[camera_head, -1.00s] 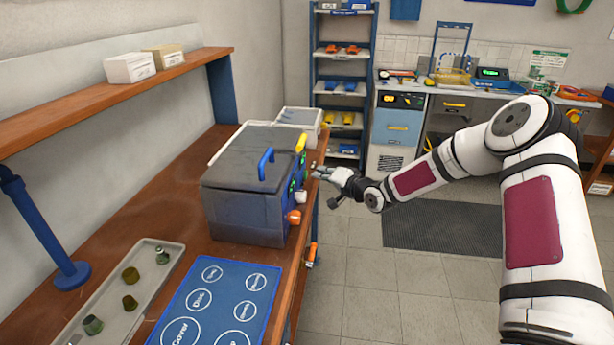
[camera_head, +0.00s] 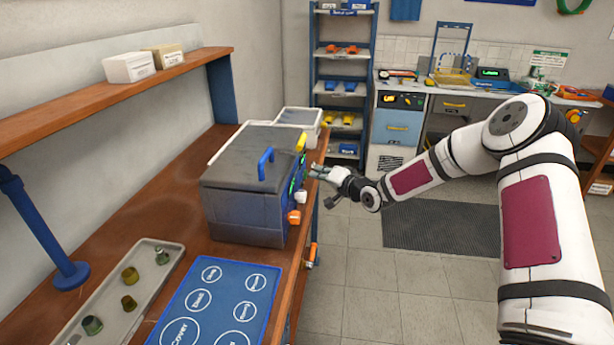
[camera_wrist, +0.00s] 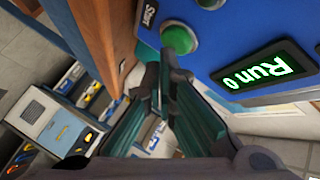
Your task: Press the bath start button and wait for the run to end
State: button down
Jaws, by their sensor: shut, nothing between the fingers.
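The bath (camera_head: 243,215) is a dark grey box with a blue lid handle (camera_head: 266,163), standing on the wooden bench with its control panel facing right. In the wrist view the blue panel (camera_wrist: 225,40) shows a round green button (camera_wrist: 179,38) labelled Start and a lit display (camera_wrist: 265,73) reading "Run 0". My gripper (camera_wrist: 165,58) is shut and empty, its fingertips just below the green button; whether they touch it I cannot tell. In the head view my gripper (camera_head: 314,170) is at the right side of the bath.
A grey tray (camera_head: 150,262) with several small parts and a blue labelled mat (camera_head: 188,300) lie on the bench (camera_head: 150,200) in front of the bath. Open floor lies right of the bench.

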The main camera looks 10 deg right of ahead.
jog(key=shift+w+a, duration=0.15)
jog(key=shift+a, duration=0.35)
dwell(0.4)
jog(key=shift+d, duration=0.2)
jog(key=shift+s+d, duration=0.3)
jog(key=shift+d, duration=0.4)
jog(key=shift+d, duration=0.1)
jog(key=shift+s+d, duration=0.25)
jog(key=shift+d, duration=0.5)
jog(key=shift+s+d, duration=0.25)
jog(key=shift+d, duration=0.5)
jog(key=shift+s+d, duration=0.25)
jog(key=shift+d, duration=0.5)
